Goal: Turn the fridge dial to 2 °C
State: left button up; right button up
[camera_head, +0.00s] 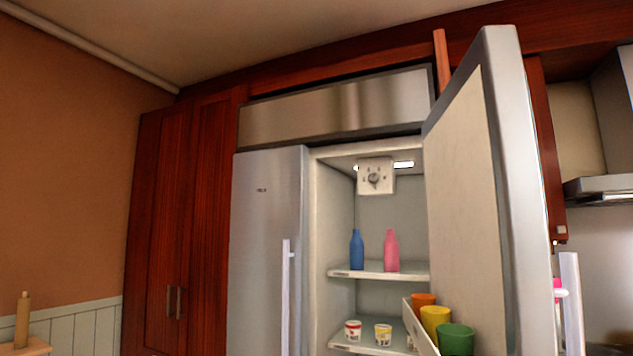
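The fridge (268,220) stands ahead with its right door (470,190) swung open toward me and its left door shut. The dial (375,178) is a small grey knob on a white square panel (386,186) at the top of the open compartment. Marks surround the knob, but they are too small to read, so I cannot tell its setting. Neither of my grippers shows in the head view.
A blue bottle (356,250) and a pink bottle (391,251) stand on the upper shelf (372,275). Small cups (353,331) stand on the shelf below. The open door's bin (420,330) holds orange, yellow and green containers. Space before the dial looks clear.

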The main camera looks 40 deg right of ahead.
aim_at(373, 177)
jog(key=i, duration=1.55)
jog(key=z, duration=3.45)
